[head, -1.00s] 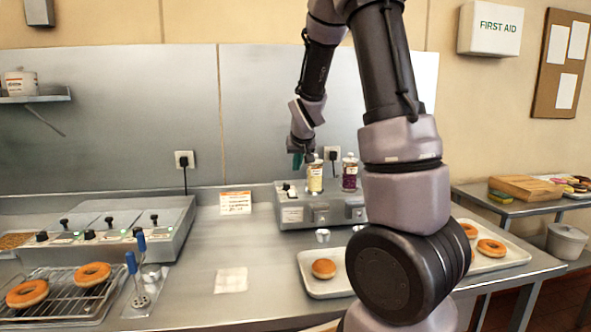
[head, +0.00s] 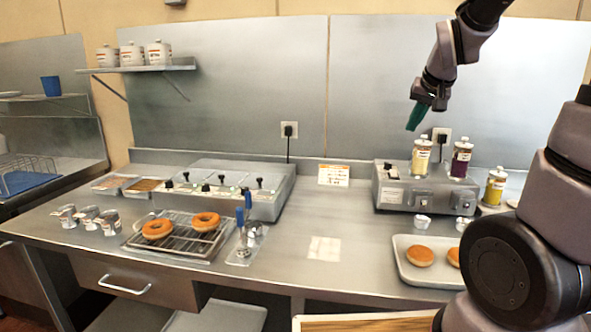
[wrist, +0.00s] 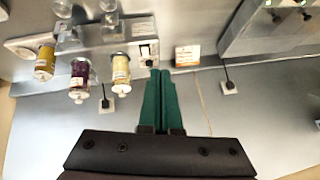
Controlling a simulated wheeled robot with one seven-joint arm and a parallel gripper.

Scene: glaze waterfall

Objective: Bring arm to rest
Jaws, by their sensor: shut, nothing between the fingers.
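My gripper (head: 417,116) hangs in the air above the back of the steel counter, left of the bottles on the grey warmer box. It points downward and holds nothing. In the wrist view its two green fingers (wrist: 160,75) lie side by side, closed together. My arm reaches in from the right edge of the head view, bent, with its large dark joint low in front of the counter's right end.
Yellow (head: 421,156) and purple (head: 461,159) bottles stand on the warmer box (head: 398,193) below the gripper. A doughnut tray (head: 412,277), a wire rack (head: 175,251) with two doughnuts and a fryer-like unit (head: 262,207) stand on the counter. A patch around a white card (head: 324,248) is clear.

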